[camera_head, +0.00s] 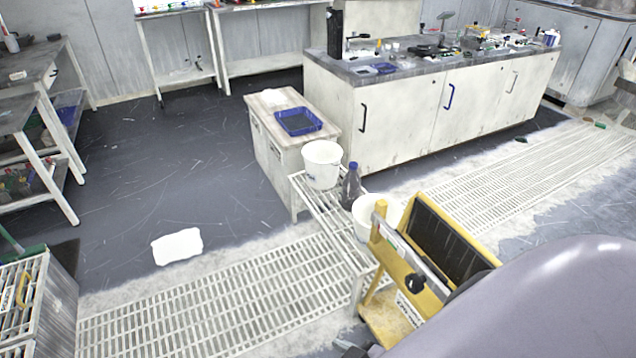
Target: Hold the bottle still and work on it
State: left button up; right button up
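A dark grey bottle (351,188) with a blue cap stands upright on a white slatted bench (322,206). It stands between two white buckets, one behind it on the left (322,163) and one in front on the right (372,214). The front bucket is partly hidden by a yellow frame. No gripper touches the bottle. Neither of my grippers can be made out. A large smooth grey part, probably my arm, fills the lower right corner.
The yellow frame (383,246) with a black panel stands close right of the bench. A blue tray (298,121) lies on a low cabinet (270,99) behind. A long counter (400,120) stands farther back. A white sheet (177,246) lies on the open floor at left.

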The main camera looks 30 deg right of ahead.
aim_at(352, 180)
jog(key=i, duration=0.6)
jog(key=i+j+z, duration=0.15)
jog(key=i, duration=0.4)
jog(key=i+j+z, duration=0.1)
jog(key=i+z, duration=0.3)
jog(key=i+j+z, duration=0.2)
jog(key=i+z, duration=0.25)
jog(key=i+j+z, duration=0.25)
jog(key=z, duration=0.25)
jog(key=i+j+z, duration=0.2)
jog(key=j+z, duration=0.25)
jog(key=i+j+z, duration=0.1)
jog(key=j+z, duration=0.4)
jog(key=i+j+z, duration=0.1)
jog(key=j+z, duration=0.3)
jog(key=j, duration=0.15)
